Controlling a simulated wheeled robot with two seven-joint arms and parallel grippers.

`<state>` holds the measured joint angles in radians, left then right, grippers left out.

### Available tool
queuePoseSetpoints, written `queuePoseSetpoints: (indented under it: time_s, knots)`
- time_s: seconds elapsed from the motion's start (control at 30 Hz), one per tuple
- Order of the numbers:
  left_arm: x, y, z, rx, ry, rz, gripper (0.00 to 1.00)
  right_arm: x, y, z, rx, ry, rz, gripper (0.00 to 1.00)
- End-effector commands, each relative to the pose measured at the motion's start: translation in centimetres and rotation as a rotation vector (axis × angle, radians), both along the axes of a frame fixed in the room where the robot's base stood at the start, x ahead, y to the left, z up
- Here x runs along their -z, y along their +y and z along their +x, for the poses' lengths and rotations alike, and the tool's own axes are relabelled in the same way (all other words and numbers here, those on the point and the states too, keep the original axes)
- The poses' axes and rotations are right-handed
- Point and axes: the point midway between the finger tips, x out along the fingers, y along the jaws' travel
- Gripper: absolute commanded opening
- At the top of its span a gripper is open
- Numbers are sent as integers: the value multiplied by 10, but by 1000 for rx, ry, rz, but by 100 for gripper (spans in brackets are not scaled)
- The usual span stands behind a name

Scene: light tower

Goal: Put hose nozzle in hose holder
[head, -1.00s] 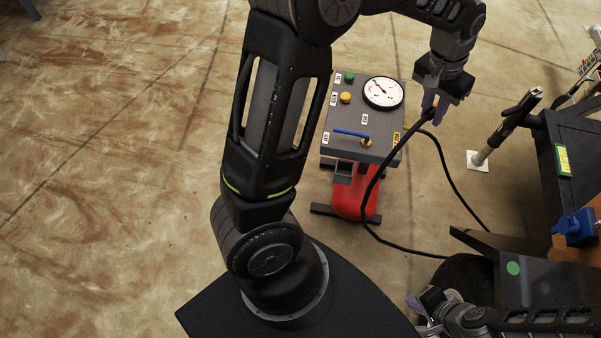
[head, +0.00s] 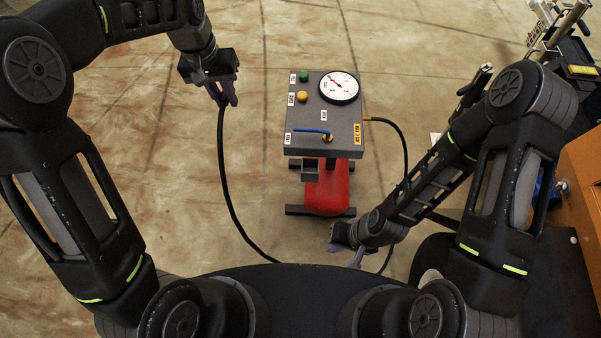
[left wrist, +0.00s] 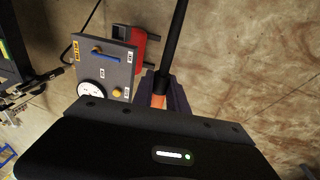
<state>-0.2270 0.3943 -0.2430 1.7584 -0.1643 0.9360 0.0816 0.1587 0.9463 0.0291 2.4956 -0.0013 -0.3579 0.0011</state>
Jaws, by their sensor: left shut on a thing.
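My left gripper (head: 228,98) is shut on the hose nozzle, to the left of the grey control box and apart from it. In the left wrist view, an orange part of the nozzle (left wrist: 158,101) shows between the purple fingers, with the black hose (left wrist: 173,45) running up from it. In the head view, the hose (head: 224,170) hangs from the gripper and loops down behind my base. A small grey open bracket, apparently the hose holder (head: 311,165), is on the box's front below the panel. My right gripper (head: 341,238) is low, near the red tank; its opening is unclear.
The control box (head: 325,110) carries a dial, buttons and a blue-handled valve above a red tank (head: 328,190). A hose section (head: 404,140) joins its right side. An orange cabinet (head: 583,185) stands at the right.

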Motion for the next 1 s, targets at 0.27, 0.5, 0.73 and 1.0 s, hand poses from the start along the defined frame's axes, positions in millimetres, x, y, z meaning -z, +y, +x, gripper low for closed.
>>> queuePoseSetpoints:
  time_s: [0.27, 0.5, 0.73, 1.0]
  knots:
    - [3, -4, -1, -7, 6, -1, 0, 3, 0, 0, 0, 0, 0, 0]
    - [30, -54, -19, -139, 114, -6, 0, 31, 0, 0, 0, 0, 0, 0]
    - [48, -132, -40, -507, 385, -97, 0, 75, 0, 0, 0, 0, 0, 0]
    - [40, -192, -44, -1041, 740, -444, 0, 122, 0, 0, 1, 0, -1, 0]
